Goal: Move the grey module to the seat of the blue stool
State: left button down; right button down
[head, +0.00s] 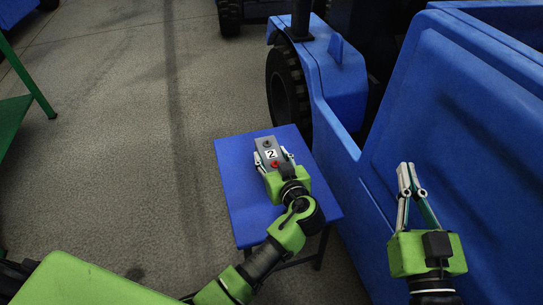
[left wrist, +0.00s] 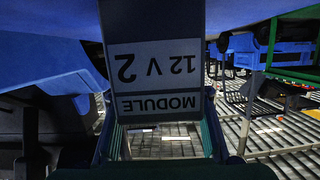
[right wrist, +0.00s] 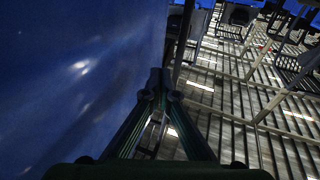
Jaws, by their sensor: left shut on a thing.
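The grey module (head: 267,148) has a white label with a 2, a red knob and a dark knob on its upper face. In the head view it appears over the seat of the blue stool (head: 238,185). My left gripper (head: 273,158) is shut on it, one finger on each side. In the left wrist view the module (left wrist: 155,75) fills the middle, its label upside down. I cannot tell whether it touches the seat. My right gripper (head: 407,166) is empty, its fingertips together, beside the blue vehicle; the right wrist view also shows the fingers meeting (right wrist: 160,80).
A large blue vehicle body (head: 450,150) stands close on the right, with a black tyre (head: 286,85) behind the stool. A green rack (head: 15,125) is at the far left. The concrete floor (head: 120,150) between is clear.

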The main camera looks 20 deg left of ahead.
aim_at(276, 165)
pick_arm(q)
jog(key=shift+w+r, duration=0.1)
jog(key=shift+r, duration=0.2)
pick_arm(e)
jog(key=shift+r, duration=0.1)
pick_arm(q)
jog(key=c, duration=1.1)
grip_release()
jog(key=shift+f, duration=0.3)
jog(key=shift+s, duration=0.2)
pick_arm(e)
jog(key=shift+s, duration=0.1)
pick_arm(q)
jog(key=shift+s+d+r, duration=0.1)
jog(key=shift+d, duration=0.05)
jog(key=p+v, duration=0.1)
jog(key=v, duration=0.6)
jog(key=shift+s+r, duration=0.1)
pick_arm(e)
notch_tip(276, 165, down, 8)
jog(key=d+g+h, duration=0.1)
jog(key=g, duration=0.2)
jog(key=shift+s+r+g, duration=0.25)
jog(key=shift+g, duration=0.15)
jog(key=shift+d, duration=0.1)
